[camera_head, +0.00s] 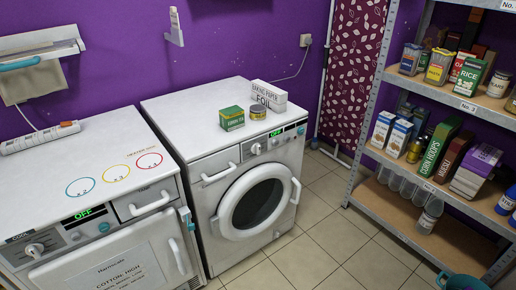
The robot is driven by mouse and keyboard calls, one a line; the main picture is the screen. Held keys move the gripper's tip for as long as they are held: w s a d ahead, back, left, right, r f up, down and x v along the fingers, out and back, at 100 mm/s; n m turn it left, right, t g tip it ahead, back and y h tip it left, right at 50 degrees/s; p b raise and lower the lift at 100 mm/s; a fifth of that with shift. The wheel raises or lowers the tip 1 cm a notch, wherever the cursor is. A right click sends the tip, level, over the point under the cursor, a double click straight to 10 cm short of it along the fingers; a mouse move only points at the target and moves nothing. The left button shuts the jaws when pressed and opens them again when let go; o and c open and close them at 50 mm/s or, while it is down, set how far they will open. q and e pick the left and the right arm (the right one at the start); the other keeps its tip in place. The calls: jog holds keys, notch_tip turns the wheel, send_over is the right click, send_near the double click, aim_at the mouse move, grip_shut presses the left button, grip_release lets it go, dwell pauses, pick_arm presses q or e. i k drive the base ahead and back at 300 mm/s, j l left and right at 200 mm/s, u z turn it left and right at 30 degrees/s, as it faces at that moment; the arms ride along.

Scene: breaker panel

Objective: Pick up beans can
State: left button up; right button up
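Neither of my grippers is in view.
The left machine (80,165) and the right washing machine (190,115) stand side by side. A foil box (269,96) lies by the green one. A metal shelf rack (378,85) with several groceries is at the right. Tiled floor (318,240) is clear between.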

aim_at(257, 111)
jog(key=i+u, duration=0.35)
jog(key=i, duration=0.4)
jog(key=i+l+u, duration=0.15)
jog(key=l, duration=0.25)
jog(key=i+l+u, duration=0.15)
jog(key=l, duration=0.25)
jog(key=i+l+u, duration=0.15)
jog(key=l, duration=0.3)
jog(key=i+l+u, duration=0.1)
jog(key=l, duration=0.35)
jog(key=i+l+u, duration=0.15)
jog(key=l, duration=0.35)
jog(key=i+l+u, duration=0.15)
jog(key=l, duration=0.3)
jog(key=k, duration=0.05)
